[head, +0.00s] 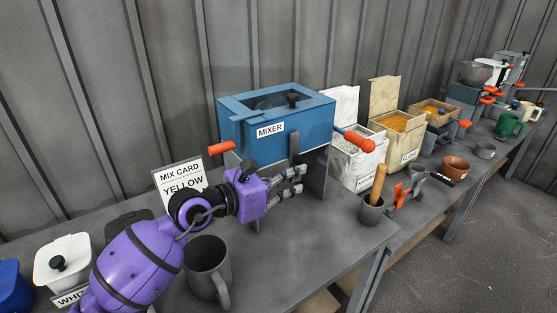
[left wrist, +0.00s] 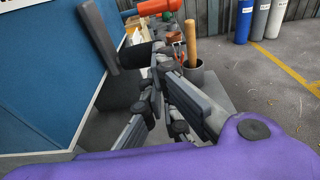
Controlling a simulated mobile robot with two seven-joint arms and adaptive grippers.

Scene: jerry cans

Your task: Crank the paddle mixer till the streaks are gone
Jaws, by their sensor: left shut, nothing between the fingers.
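The blue mixer (head: 275,118), labelled MIXER, stands raised on grey supports on the table. Its open top shows a dark inside, but I cannot make out any streaks. A red-orange handle (head: 354,140) sticks out at its right side, and another orange grip (head: 222,147) shows at its left. A dark bar (head: 293,148) stands upright by its front face. My left gripper (head: 298,180) is shut and empty, in front of and below the mixer. In the left wrist view the mixer's blue side (left wrist: 40,80) is left of the fingers (left wrist: 157,78). My right gripper is out of view.
A grey mug (head: 207,268) stands below my left wrist. The MIX CARD YELLOW sign (head: 180,182) is behind it. A mortar with a wooden pestle (head: 379,184) stands to the right, near bins of white and yellow material (head: 400,122).

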